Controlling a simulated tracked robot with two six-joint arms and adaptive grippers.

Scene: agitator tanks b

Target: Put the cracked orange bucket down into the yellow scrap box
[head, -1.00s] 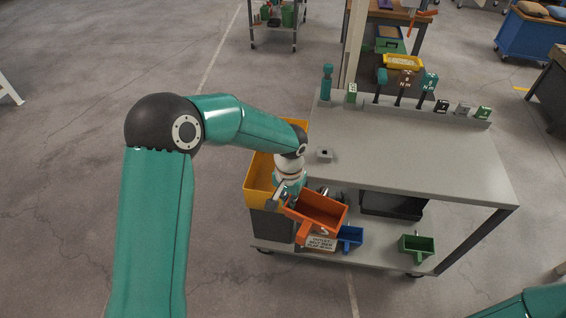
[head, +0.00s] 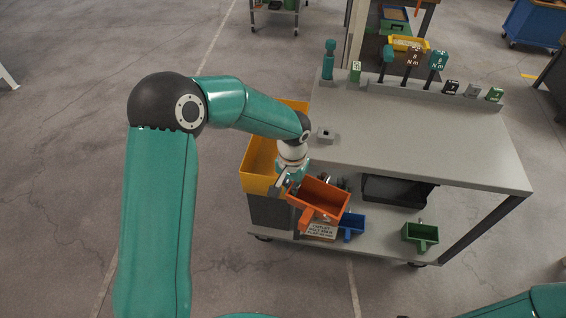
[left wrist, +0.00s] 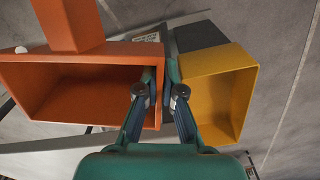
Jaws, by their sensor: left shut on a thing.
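The orange bucket (head: 319,194) hangs from my left gripper (head: 288,186), in front of the grey cart's left end and right of the yellow scrap box (head: 258,181). Its open side shows, and its square handle points down-left. In the left wrist view, my left gripper's fingers (left wrist: 160,80) are closed on the right wall of the bucket (left wrist: 75,88). The yellow box (left wrist: 228,92) is just right of the fingers there, its open inside showing no contents. The bucket is outside the box. I cannot make out the crack. My right gripper is out of view.
The grey cart (head: 430,150) has tools along its back edge and a small grey block (head: 325,134) near its left end. A blue bin (head: 350,228), a green bin (head: 420,236) and a sign (head: 319,231) are on or by its lower shelf. Floor left is clear.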

